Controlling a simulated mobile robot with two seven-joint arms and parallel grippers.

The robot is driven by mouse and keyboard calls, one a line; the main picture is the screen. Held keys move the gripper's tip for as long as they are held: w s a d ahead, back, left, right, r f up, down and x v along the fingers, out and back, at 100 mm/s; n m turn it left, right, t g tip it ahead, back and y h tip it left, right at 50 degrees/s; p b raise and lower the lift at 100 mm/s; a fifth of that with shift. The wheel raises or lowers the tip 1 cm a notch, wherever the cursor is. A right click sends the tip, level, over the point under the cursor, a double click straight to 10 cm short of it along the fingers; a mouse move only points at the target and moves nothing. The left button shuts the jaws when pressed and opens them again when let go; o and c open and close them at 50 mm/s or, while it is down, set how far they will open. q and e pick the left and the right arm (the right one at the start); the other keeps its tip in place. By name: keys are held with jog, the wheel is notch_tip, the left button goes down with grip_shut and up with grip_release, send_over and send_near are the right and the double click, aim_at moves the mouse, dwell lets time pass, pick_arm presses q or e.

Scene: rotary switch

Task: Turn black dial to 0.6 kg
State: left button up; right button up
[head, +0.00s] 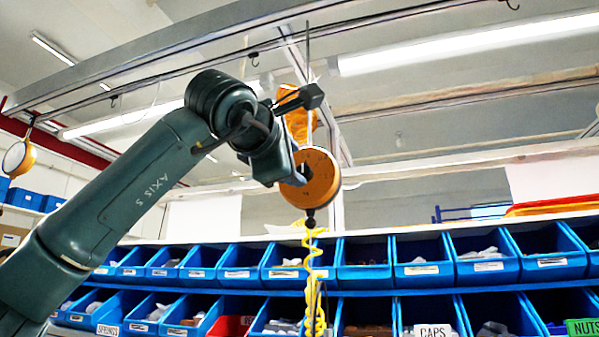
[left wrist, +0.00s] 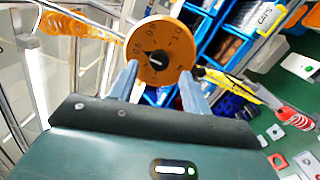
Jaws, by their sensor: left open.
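The orange round balancer (head: 320,180) hangs from above in the head view, its numbered face turned toward my left gripper. The black dial (left wrist: 157,61) sits at the centre of the orange face (left wrist: 178,38) in the left wrist view. My left gripper (head: 289,176) is open at the face. In the left wrist view its two fingers (left wrist: 158,73) stand on either side of the dial, with gaps to it. Contact cannot be told. My right gripper is out of view.
A yellow coiled hose (head: 312,275) hangs below the balancer. Rows of blue bins (head: 420,272) stand behind and below. Another round balancer (head: 17,158) hangs at the far left. An overhead rail (head: 150,55) runs above my arm.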

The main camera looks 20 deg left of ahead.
pick_arm(q)
jog(key=s+b, duration=0.1)
jog(key=s, duration=0.8)
jog(key=shift+a+f, duration=0.25)
jog(key=shift+a, duration=0.15)
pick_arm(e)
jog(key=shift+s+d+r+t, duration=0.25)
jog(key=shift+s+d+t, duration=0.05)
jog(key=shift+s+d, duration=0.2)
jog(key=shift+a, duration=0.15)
